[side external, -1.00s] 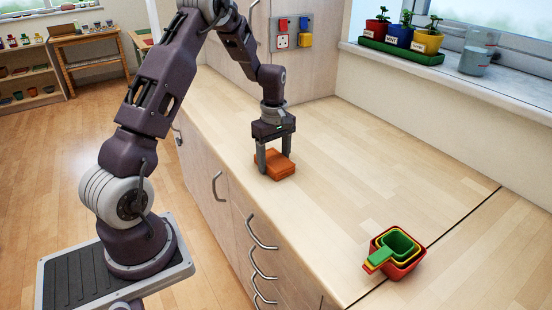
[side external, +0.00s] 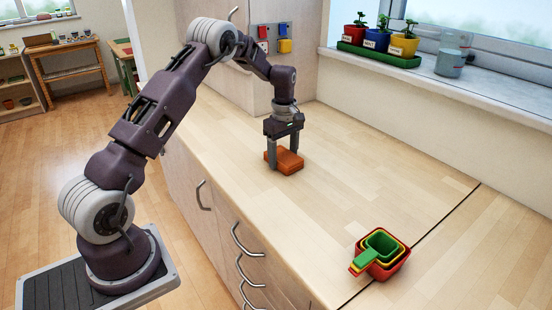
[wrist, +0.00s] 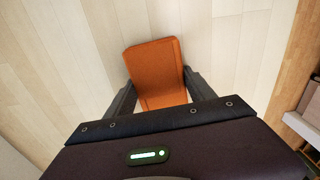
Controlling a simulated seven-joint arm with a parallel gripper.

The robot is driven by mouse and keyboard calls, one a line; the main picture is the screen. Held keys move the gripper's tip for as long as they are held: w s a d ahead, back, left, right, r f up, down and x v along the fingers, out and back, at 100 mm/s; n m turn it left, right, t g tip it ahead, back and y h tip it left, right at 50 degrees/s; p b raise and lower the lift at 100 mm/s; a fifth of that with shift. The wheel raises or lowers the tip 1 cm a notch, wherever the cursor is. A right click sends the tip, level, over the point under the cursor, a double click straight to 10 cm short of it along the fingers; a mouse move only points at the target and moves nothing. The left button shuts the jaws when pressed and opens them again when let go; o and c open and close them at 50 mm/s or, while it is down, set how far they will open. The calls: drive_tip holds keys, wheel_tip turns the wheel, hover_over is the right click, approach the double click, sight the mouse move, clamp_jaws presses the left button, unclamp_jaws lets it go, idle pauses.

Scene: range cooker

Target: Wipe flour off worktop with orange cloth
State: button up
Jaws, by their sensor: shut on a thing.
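The orange cloth (side external: 288,165) is a folded, thick square pad on the pale wooden worktop (side external: 370,170), near the back left part of it. My gripper (side external: 283,157) points down with its two fingers on either side of the cloth, shut on it. The cloth appears to rest on the worktop. In the wrist view the cloth (wrist: 155,65) lies between the dark fingers and sticks out beyond them. I cannot make out any flour on the worktop; the patch under the cloth is hidden.
Nested red, yellow and green measuring cups (side external: 380,254) stand at the front right, by a dark seam in the worktop. Potted plants in a green tray (side external: 378,53) and a grey-blue container (side external: 451,63) stand on the windowsill. The worktop between the cloth and cups looks clear.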

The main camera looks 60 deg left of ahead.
sight(290, 161)
drive_tip(key=shift+d, duration=1.6)
drive_tip(key=shift+s, duration=4.95)
drive_tip(key=shift+w, duration=5)
wheel_tip(290, 161, up, 8)
drive_tip(key=shift+f, duration=0.15)
drive_tip(key=shift+s+r, duration=0.1)
drive_tip(key=shift+r, duration=0.15)
